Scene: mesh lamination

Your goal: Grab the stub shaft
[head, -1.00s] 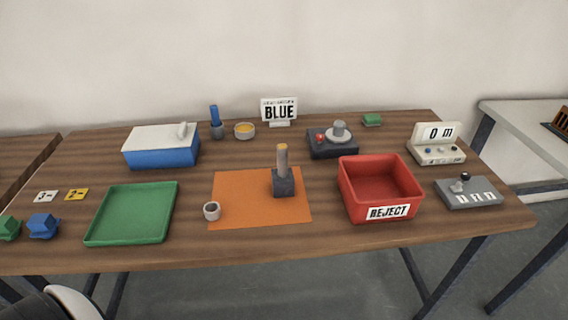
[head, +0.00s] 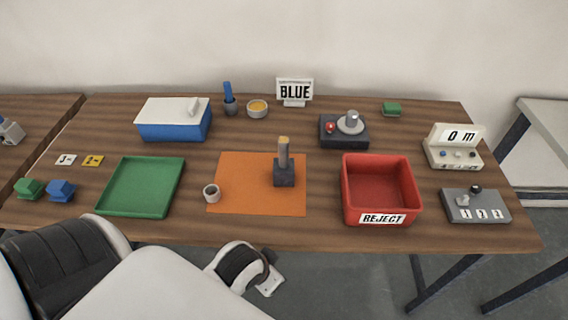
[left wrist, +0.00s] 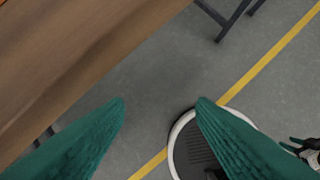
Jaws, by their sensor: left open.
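What looks like the stub shaft (head: 284,154) is a grey post with a yellowish tip. It stands upright in a dark square block (head: 285,178) on the orange mat (head: 242,198). A small grey hollow ring (head: 212,193) sits apart on the mat's left side. My left arm reaches in low in the head view, in front of the table; its fingers are not clear there. In the left wrist view my left gripper (left wrist: 160,102) has its two teal fingers apart, with nothing between them, over floor beside the table edge.
A green tray (head: 142,211) lies left of the mat and a red REJECT bin (head: 381,219) stands right of it. Behind are a blue box (head: 174,128), a yellow-filled dish (head: 257,109) and a dark fixture (head: 344,139). The table's front edge lies between arm and mat.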

